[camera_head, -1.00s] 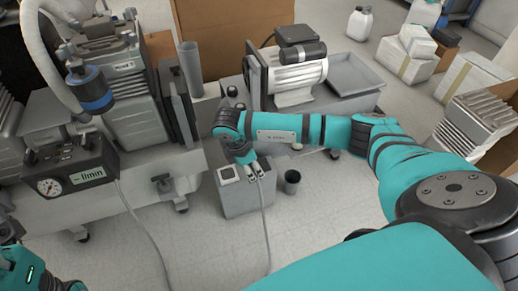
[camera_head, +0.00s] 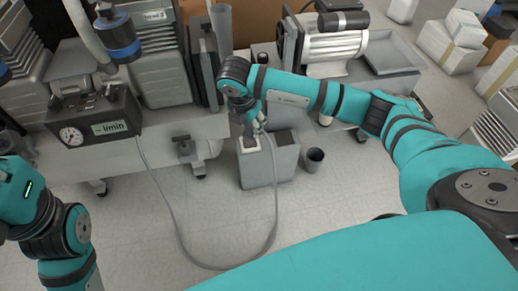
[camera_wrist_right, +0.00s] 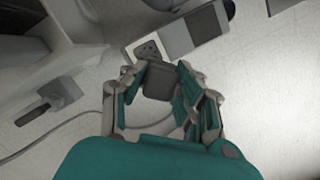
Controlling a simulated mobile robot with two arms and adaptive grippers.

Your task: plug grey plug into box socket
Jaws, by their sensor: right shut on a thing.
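The grey box (camera_head: 268,168) stands on the floor, with a white-framed socket (camera_head: 237,148) at the left of its top. My right gripper (camera_head: 255,128) is above this side of the box, shut on the grey plug. In the right wrist view the plug (camera_wrist_right: 160,82) is a dark grey block between the fingers (camera_wrist_right: 163,88). Just beyond it the socket face (camera_wrist_right: 148,50) shows its holes, so the plug is at the socket's near edge. The height gap between them cannot be told. My left arm shows at lower left, but its gripper does not show.
A grey cable (camera_head: 181,225) loops over the floor from the gauge box (camera_head: 98,122) up to my right gripper. A dark cup (camera_head: 314,158) stands right of the box. Carts with compressors (camera_head: 335,45) stand behind.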

